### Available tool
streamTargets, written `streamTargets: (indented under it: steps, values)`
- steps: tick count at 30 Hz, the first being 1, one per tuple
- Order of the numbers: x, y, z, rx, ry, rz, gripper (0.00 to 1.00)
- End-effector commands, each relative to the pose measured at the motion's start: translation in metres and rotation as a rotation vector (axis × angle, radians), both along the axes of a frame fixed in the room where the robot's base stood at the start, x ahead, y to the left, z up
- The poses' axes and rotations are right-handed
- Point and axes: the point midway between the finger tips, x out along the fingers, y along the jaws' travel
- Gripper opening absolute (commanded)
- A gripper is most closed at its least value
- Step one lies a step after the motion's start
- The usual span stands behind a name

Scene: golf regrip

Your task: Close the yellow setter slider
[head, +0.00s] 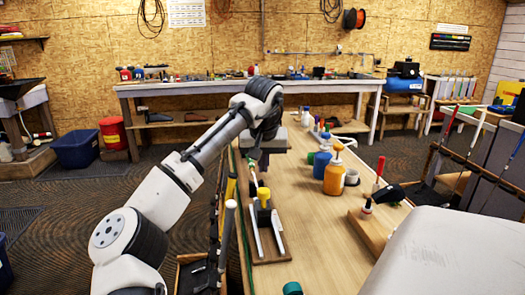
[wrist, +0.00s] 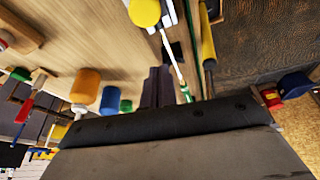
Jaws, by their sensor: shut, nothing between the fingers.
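The yellow setter slider (head: 264,198) has a round yellow knob and sits near the far end of two pale rails on a small wooden board (head: 270,259). The board lies at the left edge of the workbench. In the wrist view the yellow knob (wrist: 145,12) is at the top edge, with part of a white rail beside it. My gripper (head: 262,165) hangs over the bench beyond the slider, apart from it. In the wrist view its dark fingers (wrist: 157,76) are together and empty. My gripper body hides part of the bench there.
An orange pump bottle (head: 333,179) and a blue bottle (head: 321,163) stand to the right of the slider. A wooden block with a red-handled tool (head: 379,176) is farther right. Clubs and handles line the bench's left edge. The bench (head: 325,240) is mostly clear right of the board.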

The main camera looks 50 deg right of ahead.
Motion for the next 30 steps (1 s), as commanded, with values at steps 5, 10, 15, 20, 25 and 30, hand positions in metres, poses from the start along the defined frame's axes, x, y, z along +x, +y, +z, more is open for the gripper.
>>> streamTargets:
  steps: [5, 10, 15, 20, 25, 30]
  values:
    - [0.007, -0.008, -0.033, 0.001, -0.001, -0.002, 0.0]
    - [-0.007, 0.009, -0.031, -0.002, -0.003, -0.003, 0.0]
    - [-0.016, 0.018, -0.032, -0.003, -0.003, -0.002, 0.0]
    - [-0.019, 0.022, -0.033, -0.003, -0.002, -0.001, 0.0]
    - [-0.019, 0.022, -0.033, -0.003, -0.002, -0.001, 0.0]
    - [-0.019, 0.021, -0.033, -0.003, -0.001, -0.002, 0.0]
